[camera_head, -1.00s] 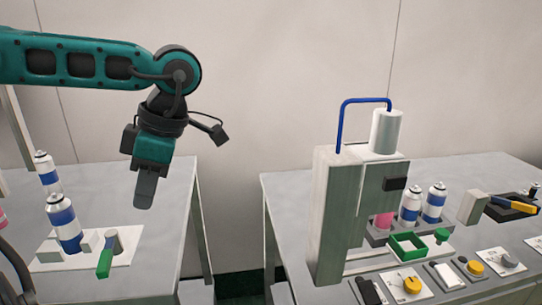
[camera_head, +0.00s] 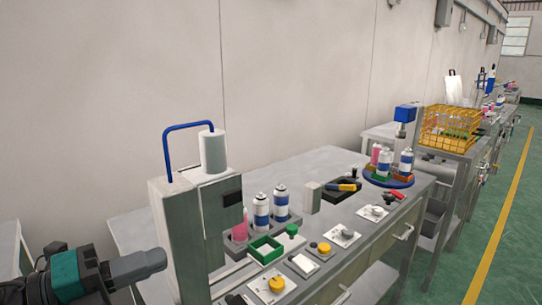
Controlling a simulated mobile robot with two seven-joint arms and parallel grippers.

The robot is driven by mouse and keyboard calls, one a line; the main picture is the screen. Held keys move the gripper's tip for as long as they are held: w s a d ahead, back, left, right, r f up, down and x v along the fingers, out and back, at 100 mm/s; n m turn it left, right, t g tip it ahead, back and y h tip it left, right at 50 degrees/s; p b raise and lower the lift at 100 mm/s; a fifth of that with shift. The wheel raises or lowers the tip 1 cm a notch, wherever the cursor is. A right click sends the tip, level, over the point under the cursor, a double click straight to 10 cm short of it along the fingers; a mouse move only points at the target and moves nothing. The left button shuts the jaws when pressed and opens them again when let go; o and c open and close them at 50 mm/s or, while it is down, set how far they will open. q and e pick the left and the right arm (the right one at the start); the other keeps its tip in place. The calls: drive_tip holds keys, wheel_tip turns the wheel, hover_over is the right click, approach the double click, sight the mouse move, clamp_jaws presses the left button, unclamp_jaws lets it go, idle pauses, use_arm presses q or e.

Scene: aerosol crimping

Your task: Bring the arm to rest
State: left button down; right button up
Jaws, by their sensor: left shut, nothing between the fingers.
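My left gripper (camera_head: 140,266) is low at the left of the head view. Its grey fingers are closed together, empty, and point right. They appear just left of the crimping machine (camera_head: 185,235); I cannot tell the gap in depth. The machine is a tall grey column with a white cylinder and a blue pipe on top. My right gripper is out of view.
Blue-and-white cans (camera_head: 261,212) and a green open box (camera_head: 265,250) stand by the machine on the grey bench (camera_head: 335,163). A round blue tray (camera_head: 402,182) holds more cans. A yellow wire basket (camera_head: 450,127) stands beyond. Green floor (camera_head: 460,245) is clear at right.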

use_arm(q)
drive_tip(key=s+a+f+n+t+y, duration=0.1)
drive_tip(key=a+f+n+y, duration=0.3)
drive_tip(key=f+n+y, duration=0.6)
drive_tip(key=a+f+n+t+y, duration=0.2)
drive_tip(key=a+f+n+y, duration=0.25)
drive_tip(key=n, duration=0.85)
drive_tip(key=s+d+f+n+g+h, duration=0.1)
drive_tip(key=s+d+f+n+g, duration=0.3)
drive_tip(key=s, duration=0.4)
drive_tip(key=s+d+f+n+g, duration=0.2)
drive_tip(key=s+d+f+g, duration=0.2)
drive_tip(key=s+f+g, duration=0.35)
drive_tip(key=w+d+f+t+h+p, duration=0.1)
drive_tip(key=w+d+f+t+p, duration=0.1)
drive_tip(key=w+t+p, duration=0.3)
drive_tip(key=shift+w+d+f+t+h+p, duration=0.15)
drive_tip(key=shift+w+d+t+h+p, duration=0.2)
drive_tip(key=shift+w+t, duration=1.1)
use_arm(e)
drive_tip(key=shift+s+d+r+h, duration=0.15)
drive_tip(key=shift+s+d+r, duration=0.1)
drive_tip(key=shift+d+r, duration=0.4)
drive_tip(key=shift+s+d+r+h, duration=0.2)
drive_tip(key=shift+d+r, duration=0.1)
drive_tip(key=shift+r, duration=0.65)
use_arm(q)
drive_tip(key=shift+s, duration=0.1)
